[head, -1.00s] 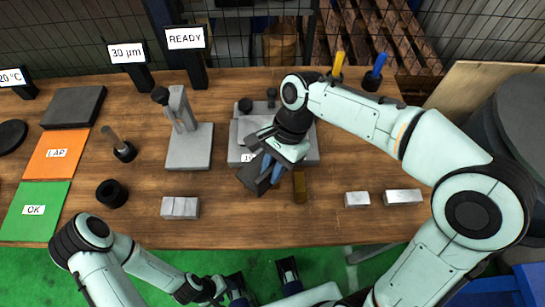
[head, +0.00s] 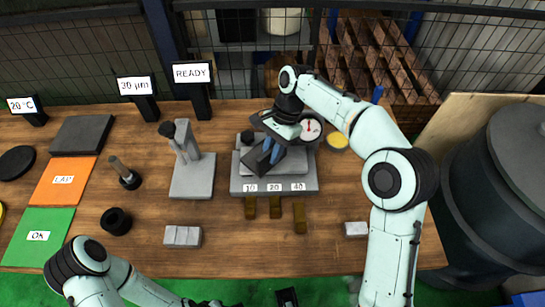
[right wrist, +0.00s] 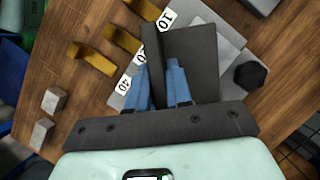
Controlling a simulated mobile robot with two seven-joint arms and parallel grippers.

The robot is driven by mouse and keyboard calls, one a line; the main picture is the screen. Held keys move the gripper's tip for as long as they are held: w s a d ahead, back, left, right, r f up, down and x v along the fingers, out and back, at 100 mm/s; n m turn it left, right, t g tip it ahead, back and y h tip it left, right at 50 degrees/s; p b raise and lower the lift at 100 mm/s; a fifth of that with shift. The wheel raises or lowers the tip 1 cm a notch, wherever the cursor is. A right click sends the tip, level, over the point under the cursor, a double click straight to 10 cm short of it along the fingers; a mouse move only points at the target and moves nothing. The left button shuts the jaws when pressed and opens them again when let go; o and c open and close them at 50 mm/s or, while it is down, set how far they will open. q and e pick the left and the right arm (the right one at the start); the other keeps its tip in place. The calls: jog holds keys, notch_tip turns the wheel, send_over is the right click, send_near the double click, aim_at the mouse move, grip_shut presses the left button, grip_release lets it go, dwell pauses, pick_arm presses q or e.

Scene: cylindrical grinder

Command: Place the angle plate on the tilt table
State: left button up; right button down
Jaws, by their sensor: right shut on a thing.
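The angle plate (head: 263,162) is a dark grey, L-shaped piece. My right gripper (head: 271,149) is shut on it with its blue fingers. The tilt table (head: 240,184) is a light grey plate marked 10, 20 and 40 along its front edge. The angle plate is over the middle of the table, turned at a slant to its edges. In the right wrist view the angle plate (right wrist: 190,58) covers part of the tilt table (right wrist: 222,45). I cannot tell whether they touch.
Three brass pieces (head: 275,208) lie in front of the tilt table. A grey stand (head: 192,178) is at its left and a round dial (head: 310,128) at its back right. Steel blocks (head: 182,237) (head: 356,229) lie near the front edge. Bare wood lies around the brass pieces.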

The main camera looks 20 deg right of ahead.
jog(key=shift+w+d+f, duration=0.15)
jog(key=shift+w+f, duration=0.05)
jog(key=shift+w, duration=0.6)
jog(key=shift+s+f, duration=0.15)
jog(key=shift+f, duration=0.25)
jog(key=c, duration=1.4)
grip_release()
jog(key=shift+f, duration=0.3)
jog(key=shift+c, duration=0.2)
jog(key=o, duration=0.4)
jog(key=shift+r, duration=0.15)
pick_arm(q)
jog(key=r+p, duration=0.1)
jog(key=w+r+p, duration=0.1)
jog(key=r, duration=0.1)
jog(key=w+r+p, duration=0.1)
jog(key=r+p, duration=0.1)
jog(key=shift+w, duration=0.15)
pick_arm(e)
jog(key=v, duration=1.2)
